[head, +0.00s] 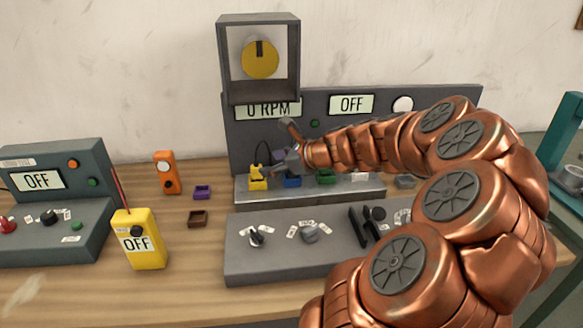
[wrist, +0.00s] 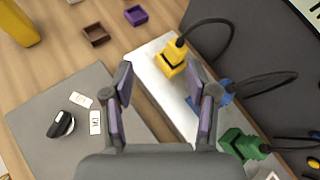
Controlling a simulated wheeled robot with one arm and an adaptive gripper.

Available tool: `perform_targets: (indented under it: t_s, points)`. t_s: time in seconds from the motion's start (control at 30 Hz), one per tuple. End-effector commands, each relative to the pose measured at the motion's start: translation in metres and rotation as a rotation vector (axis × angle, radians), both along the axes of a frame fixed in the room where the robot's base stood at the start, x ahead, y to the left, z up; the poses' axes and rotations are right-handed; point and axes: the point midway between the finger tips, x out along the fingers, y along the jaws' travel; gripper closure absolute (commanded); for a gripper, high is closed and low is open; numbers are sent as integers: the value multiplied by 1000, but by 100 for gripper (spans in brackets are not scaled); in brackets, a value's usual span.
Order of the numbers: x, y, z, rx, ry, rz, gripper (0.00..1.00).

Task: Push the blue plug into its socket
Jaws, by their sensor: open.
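The blue plug (head: 292,182) stands in the grey socket strip (head: 350,193), between the yellow plug (head: 258,178) and the green plug (head: 326,177). In the wrist view the blue plug (wrist: 225,91) is partly hidden behind the right finger, and its black cable runs off to the right. Its depth in the socket cannot be told. My gripper (head: 286,143) is open and empty, above the strip near the blue and yellow plugs. In the wrist view its fingers (wrist: 160,80) are spread apart, with the yellow plug (wrist: 172,58) showing beyond and between them.
A grey console (head: 270,268) with knobs and levers lies in front of the strip. The tall panel (head: 420,115) stands behind. A yellow meter (head: 140,245), an orange device (head: 166,172) and small purple (head: 202,191) and brown (head: 197,218) trays stand to the left.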

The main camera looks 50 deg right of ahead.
Motion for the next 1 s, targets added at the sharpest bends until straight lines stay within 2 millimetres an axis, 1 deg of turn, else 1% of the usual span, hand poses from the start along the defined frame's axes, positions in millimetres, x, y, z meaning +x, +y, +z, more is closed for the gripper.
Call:
perform_targets:
  t_s: [0.03, 0.1, 0.2, 0.3, 0.43, 0.6, 0.8, 1.0]
  points:
    - [-8, -24, -3, 49, -14, -79, 42]
    - [-17, -51, -3, 107, -34, -175, 42]
    - [-29, -78, -5, 167, -54, -270, 42]
    - [-36, -92, -7, 203, -66, -321, 42]
    - [-33, -97, -9, 217, -71, -338, 42]
    - [-20, -98, -14, 213, -70, -337, 42]
    - [-10, -99, -17, 211, -70, -336, 42]
    - [11, -100, -22, 215, -69, -332, 42]
